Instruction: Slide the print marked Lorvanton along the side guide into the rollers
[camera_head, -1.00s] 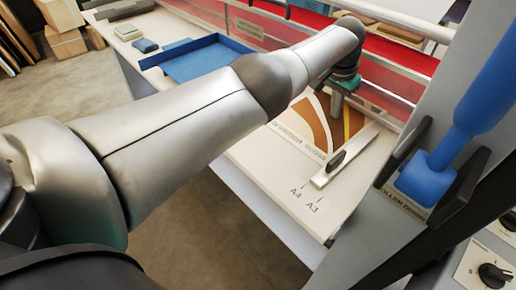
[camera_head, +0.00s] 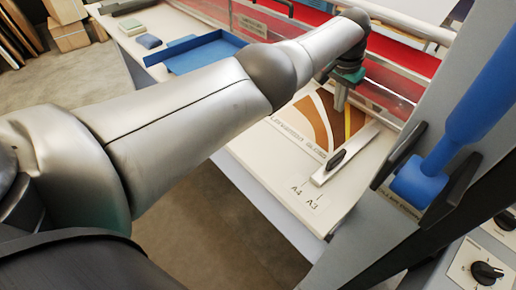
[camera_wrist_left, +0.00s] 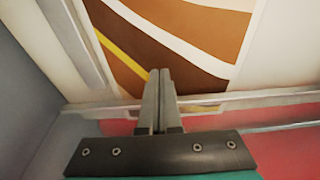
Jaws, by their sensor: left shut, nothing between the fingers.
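The print (camera_head: 318,121), with brown, white and yellow bands and a printed name that is hard to read, lies flat on the pale feed table. Its right edge runs close beside the side guide (camera_head: 345,156), a pale bar with a black knob. The print's far end lies close to the red rollers (camera_head: 392,60). My left gripper (camera_head: 340,106) is shut and empty, pointing down over the print's far part near the rollers. In the left wrist view its fingers (camera_wrist_left: 160,78) overlap the print (camera_wrist_left: 190,32); whether they touch it I cannot tell. My right gripper is out of view.
A blue tray (camera_head: 205,53) sits at the far left of the table (camera_head: 275,165). Size marks A4 and A3 show near the front edge. A grey side panel with a blue lever (camera_head: 425,180) and a dial (camera_head: 487,272) bounds the right.

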